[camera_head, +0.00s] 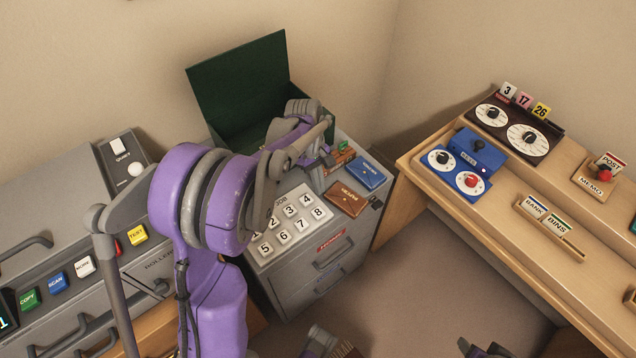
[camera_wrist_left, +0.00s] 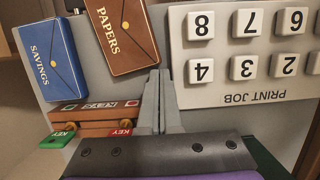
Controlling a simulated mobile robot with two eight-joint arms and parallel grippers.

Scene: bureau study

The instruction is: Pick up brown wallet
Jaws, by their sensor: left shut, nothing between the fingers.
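The brown wallet (camera_head: 345,198), marked PAPERS, lies flat on the grey cabinet top between the print-job keypad and a blue wallet. It fills the upper middle of the left wrist view (camera_wrist_left: 125,35). My left gripper (camera_head: 328,160) is above the cabinet top, behind the brown wallet in the head view. In the left wrist view its fingers (camera_wrist_left: 155,80) are together with nothing between them, and their tips appear close to the wallet's near edge. Whether they touch it cannot be told. My right gripper is not clearly seen.
The blue SAVINGS wallet (camera_head: 365,172) lies beside the brown one. A brown key holder (camera_wrist_left: 95,115) with green and red tags sits by the fingers. The keypad (camera_head: 293,225) is on the other side. An open green box (camera_head: 240,85) stands behind.

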